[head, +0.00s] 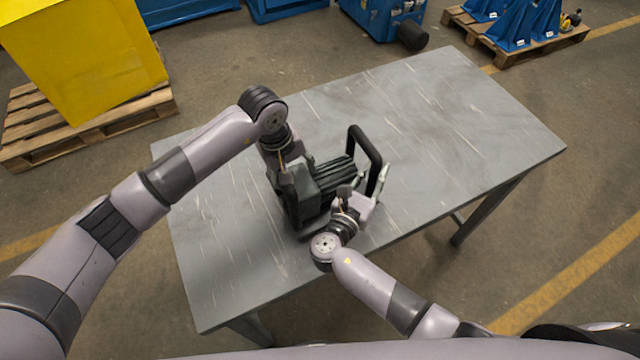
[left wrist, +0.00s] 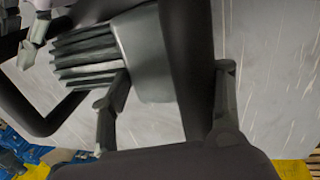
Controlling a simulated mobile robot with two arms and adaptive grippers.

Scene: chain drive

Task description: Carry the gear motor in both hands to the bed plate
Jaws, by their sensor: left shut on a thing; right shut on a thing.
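The gear motor (head: 318,192) is a dark grey-green block with a ribbed body and black bar handles at its ends. It is at the near middle of the grey table; I cannot tell whether it touches the top. My left gripper (head: 288,172) is shut on its left handle. In the left wrist view, that black handle (left wrist: 187,65) runs between the fingers (left wrist: 170,85), beside the ribbed motor (left wrist: 85,60). My right gripper (head: 366,188) is shut on the right handle (head: 376,155). I cannot make out a separate bed plate.
The grey metal table (head: 450,120) is clear to the right and behind the motor. A yellow box (head: 85,60) stands on a wooden pallet (head: 130,110) at the back left. Blue machines (head: 380,20) and another pallet (head: 540,40) stand beyond the table.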

